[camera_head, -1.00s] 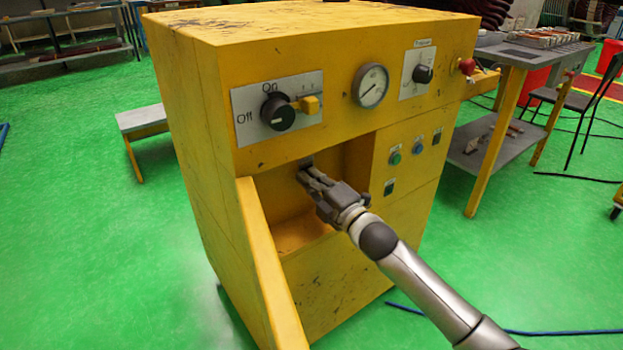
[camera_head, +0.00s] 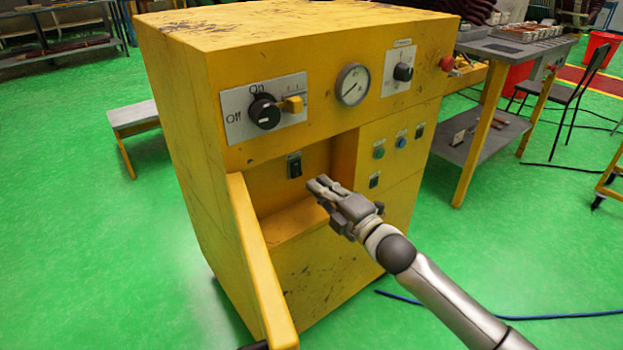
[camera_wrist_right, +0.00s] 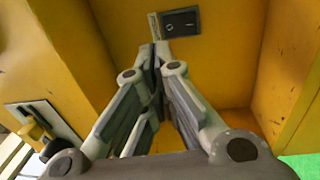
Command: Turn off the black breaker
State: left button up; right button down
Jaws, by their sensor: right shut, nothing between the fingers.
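The black breaker (camera_head: 294,166) is a small dark switch on the back wall of the open recess in the yellow cabinet (camera_head: 215,180). My right gripper (camera_head: 317,184) is shut and empty. Its fingertips are in front of the recess, below and right of the breaker in the head view and apart from it. In the right wrist view the closed fingertips (camera_wrist_right: 157,48) point just left of the breaker. My left gripper is not in view.
Above the recess are a black On/Off rotary knob (camera_head: 264,112), a gauge (camera_head: 353,84) and another selector knob (camera_head: 403,72). Several buttons sit to the right. A grey table (camera_head: 510,50) stands behind right.

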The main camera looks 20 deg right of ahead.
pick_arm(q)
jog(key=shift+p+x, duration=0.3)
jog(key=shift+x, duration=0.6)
pick_arm(e)
jog(key=shift+s+d+r, duration=0.15)
jog(key=shift+s+d, duration=0.15)
jog(key=shift+s, duration=0.5)
jog(key=shift+s+d+r, duration=0.2)
jog(key=shift+s+d, duration=0.05)
jog(key=shift+s, duration=0.6)
jog(key=shift+s+d+r, duration=0.15)
jog(key=shift+s+d, duration=0.15)
jog(key=shift+s, duration=0.5)
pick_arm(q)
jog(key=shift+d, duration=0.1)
